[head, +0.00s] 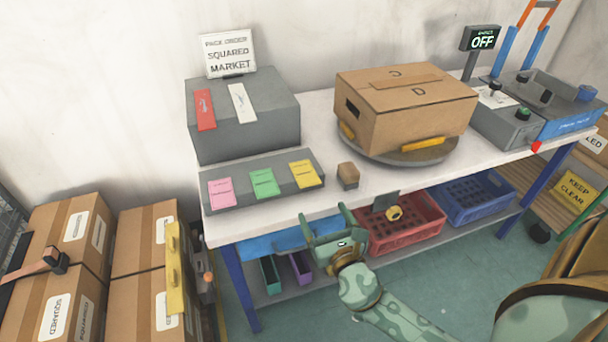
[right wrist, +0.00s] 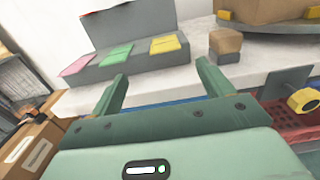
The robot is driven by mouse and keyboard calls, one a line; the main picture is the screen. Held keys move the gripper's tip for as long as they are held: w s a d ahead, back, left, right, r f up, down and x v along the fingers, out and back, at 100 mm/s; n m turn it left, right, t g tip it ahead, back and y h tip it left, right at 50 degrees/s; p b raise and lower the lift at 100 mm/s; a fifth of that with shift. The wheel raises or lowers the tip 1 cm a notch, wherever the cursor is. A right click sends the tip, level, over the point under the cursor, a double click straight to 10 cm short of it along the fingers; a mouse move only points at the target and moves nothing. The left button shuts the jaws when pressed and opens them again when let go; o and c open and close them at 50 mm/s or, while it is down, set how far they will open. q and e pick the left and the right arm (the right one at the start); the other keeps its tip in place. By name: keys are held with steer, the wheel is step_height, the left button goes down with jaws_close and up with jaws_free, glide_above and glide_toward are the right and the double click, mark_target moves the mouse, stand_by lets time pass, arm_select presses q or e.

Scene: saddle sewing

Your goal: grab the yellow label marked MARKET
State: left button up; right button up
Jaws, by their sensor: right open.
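The yellow label (head: 303,173) lies at the right end of a row on the low front step of a grey stand (head: 245,118); its print is too small to read. It also shows in the right wrist view (right wrist: 164,44). A green label (head: 265,183) and a pink label (head: 222,192) lie to its left. My right gripper (head: 325,219) is open and empty, in front of the table's front edge and short of the yellow label. In the right wrist view its two fingers (right wrist: 162,85) point toward the labels. My left gripper is not seen.
A small brown block (head: 348,175) stands right of the yellow label. A large cardboard box (head: 405,105) sits on a round turntable (head: 420,156). A sign (head: 229,54) reads "PACK ORDER SQUARED MARKET". Red (head: 410,235) and blue crates (head: 470,205) stand below the white tabletop.

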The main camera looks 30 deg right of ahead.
glide_toward(307, 179)
steer(key=x, duration=0.3)
steer(key=b+x, duration=0.1)
steer(key=x, duration=0.2)
steer(key=shift+d+f, duration=0.15)
steer(key=shift+f, duration=0.05)
steer(key=c, duration=1.1)
